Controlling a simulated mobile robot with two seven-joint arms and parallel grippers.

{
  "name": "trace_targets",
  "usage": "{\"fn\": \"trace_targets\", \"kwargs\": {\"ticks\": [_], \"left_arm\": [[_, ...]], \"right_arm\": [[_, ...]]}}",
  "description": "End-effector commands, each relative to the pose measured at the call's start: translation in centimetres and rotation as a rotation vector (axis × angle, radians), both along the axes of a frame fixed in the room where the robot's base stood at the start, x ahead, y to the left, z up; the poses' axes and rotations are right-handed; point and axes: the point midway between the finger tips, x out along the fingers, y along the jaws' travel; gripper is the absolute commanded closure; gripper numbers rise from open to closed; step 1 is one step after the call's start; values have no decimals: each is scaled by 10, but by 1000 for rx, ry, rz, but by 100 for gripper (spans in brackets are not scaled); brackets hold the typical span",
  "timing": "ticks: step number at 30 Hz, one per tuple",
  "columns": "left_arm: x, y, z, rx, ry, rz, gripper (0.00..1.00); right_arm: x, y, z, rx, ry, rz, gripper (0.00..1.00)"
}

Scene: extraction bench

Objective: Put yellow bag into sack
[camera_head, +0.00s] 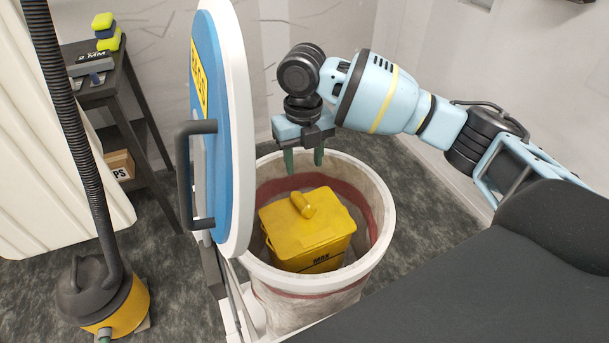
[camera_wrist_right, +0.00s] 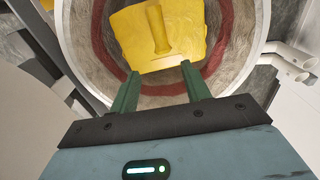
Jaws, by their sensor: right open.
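The yellow bag (camera_head: 305,232), boxy with a handle on top, sits inside the open round sack (camera_head: 375,200), which has a white rim and a red band inside. The bag also shows in the right wrist view (camera_wrist_right: 160,35), within the sack (camera_wrist_right: 240,80). My right gripper (camera_head: 304,168) is above the sack, over its far side and the bag's back edge. Its green fingers are apart with nothing between them, clear of the bag's handle. The wrist view shows the same open fingers (camera_wrist_right: 158,85). My left gripper is not in view.
A blue and white round lid (camera_head: 215,120) with a dark handle stands upright at the sack's left. A yellow and black vacuum (camera_head: 100,295) with a hose is on the floor at left. A dark shelf (camera_head: 118,88) with sponges stands behind.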

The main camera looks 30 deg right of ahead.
Motion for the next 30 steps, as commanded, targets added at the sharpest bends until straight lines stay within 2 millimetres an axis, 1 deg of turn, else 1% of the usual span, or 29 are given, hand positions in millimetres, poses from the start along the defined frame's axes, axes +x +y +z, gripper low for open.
{"fn": "trace_targets", "kwargs": {"ticks": [1, 3, 8, 30], "left_arm": [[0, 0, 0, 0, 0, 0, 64], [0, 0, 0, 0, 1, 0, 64], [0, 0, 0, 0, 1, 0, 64], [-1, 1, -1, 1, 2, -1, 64]], "right_arm": [[1, 0, 7, 0, -1, 0, 53], [1, 0, 14, 0, -1, 0, 53], [1, 0, 22, -1, 1, 0, 53], [1, 0, 23, -1, 1, 0, 53]]}}
